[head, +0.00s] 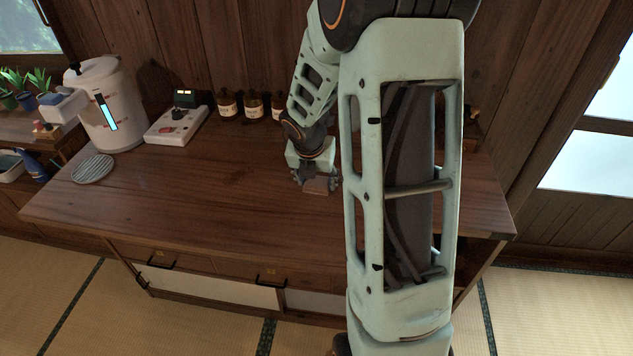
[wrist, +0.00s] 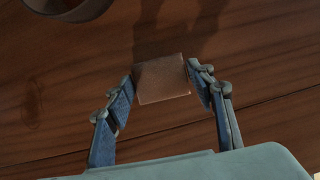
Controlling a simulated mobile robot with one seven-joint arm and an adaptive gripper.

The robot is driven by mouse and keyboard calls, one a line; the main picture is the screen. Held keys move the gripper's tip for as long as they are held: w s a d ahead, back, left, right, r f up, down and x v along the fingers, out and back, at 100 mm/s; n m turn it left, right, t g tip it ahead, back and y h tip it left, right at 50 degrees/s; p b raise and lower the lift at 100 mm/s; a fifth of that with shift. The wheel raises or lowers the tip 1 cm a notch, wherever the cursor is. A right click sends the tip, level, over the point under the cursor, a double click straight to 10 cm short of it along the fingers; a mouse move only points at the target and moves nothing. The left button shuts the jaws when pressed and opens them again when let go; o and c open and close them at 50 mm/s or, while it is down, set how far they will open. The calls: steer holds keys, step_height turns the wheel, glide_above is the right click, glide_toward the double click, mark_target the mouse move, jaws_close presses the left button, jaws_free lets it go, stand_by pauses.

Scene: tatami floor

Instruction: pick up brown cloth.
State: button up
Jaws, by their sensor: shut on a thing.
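The brown cloth (wrist: 162,79) shows in the wrist view as a small flat reddish-brown square between my fingertips. My gripper (wrist: 160,84) is shut on it, with one finger at its left edge and one at its right edge. In the head view my gripper (head: 318,187) is low over the wooden cabinet top, and the cloth (head: 317,185) shows as a small brown patch between the fingers. I cannot tell whether the cloth touches the wood or is just above it.
The wooden cabinet top (head: 220,195) is clear in front. A white dispenser (head: 112,110), a round grey grate (head: 93,169), a scale-like device (head: 177,124) and brown bottles (head: 228,106) stand on the left and back. A round dark object (wrist: 66,8) shows at the wrist view's top left.

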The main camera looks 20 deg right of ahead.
steer(key=w+a+r+p, duration=0.2)
steer(key=a+r, duration=0.9)
steer(key=a, duration=0.3)
steer(key=shift+r, duration=0.4)
steer(key=o, duration=0.5)
steer(key=c, duration=0.5)
steer(key=shift+s+d, duration=0.1)
steer(key=shift+c, duration=0.2)
